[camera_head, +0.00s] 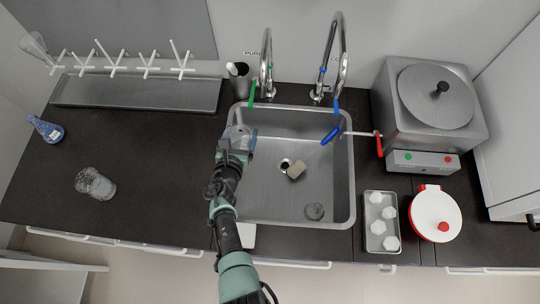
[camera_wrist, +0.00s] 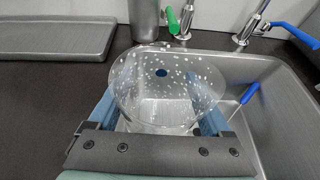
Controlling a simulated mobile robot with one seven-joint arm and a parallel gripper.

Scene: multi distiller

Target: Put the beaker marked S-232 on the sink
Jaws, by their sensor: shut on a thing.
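My gripper (camera_head: 236,146) is shut on a clear glass beaker (camera_wrist: 165,90) with white specks and a small blue spot. In the wrist view the beaker stands between the two blue fingers, its open rim upward. No S-232 marking is readable on it. In the head view the beaker (camera_head: 240,133) shows faintly at the gripper, over the left part of the steel sink (camera_head: 262,208). The sink's basin also shows at right in the wrist view (camera_wrist: 285,95). I cannot tell how high the beaker is above the sink rim.
A steel bath (camera_head: 430,105) is at right.

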